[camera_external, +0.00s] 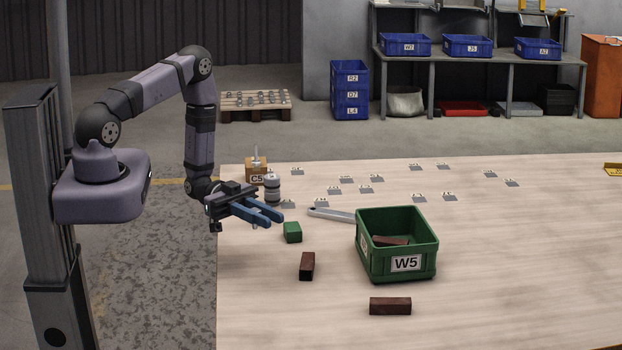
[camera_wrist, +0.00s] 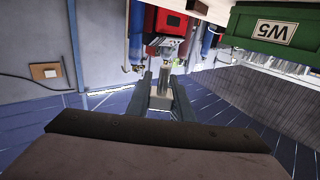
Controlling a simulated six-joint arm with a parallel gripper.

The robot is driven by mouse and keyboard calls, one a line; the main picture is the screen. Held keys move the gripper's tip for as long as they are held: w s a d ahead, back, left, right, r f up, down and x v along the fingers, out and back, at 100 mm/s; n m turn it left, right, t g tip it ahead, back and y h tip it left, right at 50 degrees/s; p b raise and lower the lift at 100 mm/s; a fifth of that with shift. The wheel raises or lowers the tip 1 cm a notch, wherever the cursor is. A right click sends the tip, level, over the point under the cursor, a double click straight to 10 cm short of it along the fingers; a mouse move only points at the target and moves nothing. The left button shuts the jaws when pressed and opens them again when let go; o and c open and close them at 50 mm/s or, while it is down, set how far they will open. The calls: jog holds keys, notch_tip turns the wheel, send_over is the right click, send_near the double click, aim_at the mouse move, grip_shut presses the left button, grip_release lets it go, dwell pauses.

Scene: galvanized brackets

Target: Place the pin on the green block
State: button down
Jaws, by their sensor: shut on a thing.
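The green block (camera_external: 292,232) sits on the table, just right of and in front of my gripper in the outside view. My gripper (camera_external: 268,219) has blue fingers and is held above the table's left part, pointing right. It is shut on the pin, a pale metal piece whose small lower end (camera_external: 254,227) shows under the fingers. In the wrist view the pin (camera_wrist: 160,100) is between the two fingers of my gripper (camera_wrist: 161,84). The pin is apart from the green block. Most of the pin is hidden by the fingers in the outside view.
A wooden C5 block (camera_external: 257,177) with an upright metal rod and a grey cylinder (camera_external: 272,188) stand behind my gripper. A wrench (camera_external: 331,215) lies beside the green W5 bin (camera_external: 398,266). Dark red bricks (camera_external: 307,266) (camera_external: 390,306) lie in front. Small brackets are scattered behind.

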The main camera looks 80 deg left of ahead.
jog(key=w+a+f+n+t+y+b, duration=0.15)
jog(key=a+b, duration=0.35)
jog(key=a, duration=0.5)
jog(key=w+a+f+n+t+y+b, duration=0.1)
jog(key=w+a+y+b, duration=0.3)
jog(key=a, duration=0.6)
jog(key=w+a+f+n+t+b, duration=0.2)
jog(key=a+b, duration=0.4)
jog(key=a, duration=0.3)
jog(key=s+a+r+n+y+b, duration=0.1)
jog(key=s+a+r+b, duration=0.2)
jog(key=a, duration=0.3)
jog(key=s+a+r+n+t+y+b, duration=0.1)
jog(key=s+a+r+y+b, duration=0.1)
jog(key=s+a+r+b, duration=0.2)
jog(key=s+a+r+n+y+b, duration=0.1)
jog(key=s+a+r+b, duration=0.2)
jog(key=a+b, duration=0.3)
jog(key=shift+s+a+r+t+y, duration=0.2)
jog(key=shift+a+t+y, duration=0.15)
jog(key=shift+a, duration=1.7)
notch_tip(320, 180, down, 13)
jog(key=shift+b, duration=1.25)
jog(key=shift+f, duration=0.1)
jog(key=shift+f, duration=2.3)
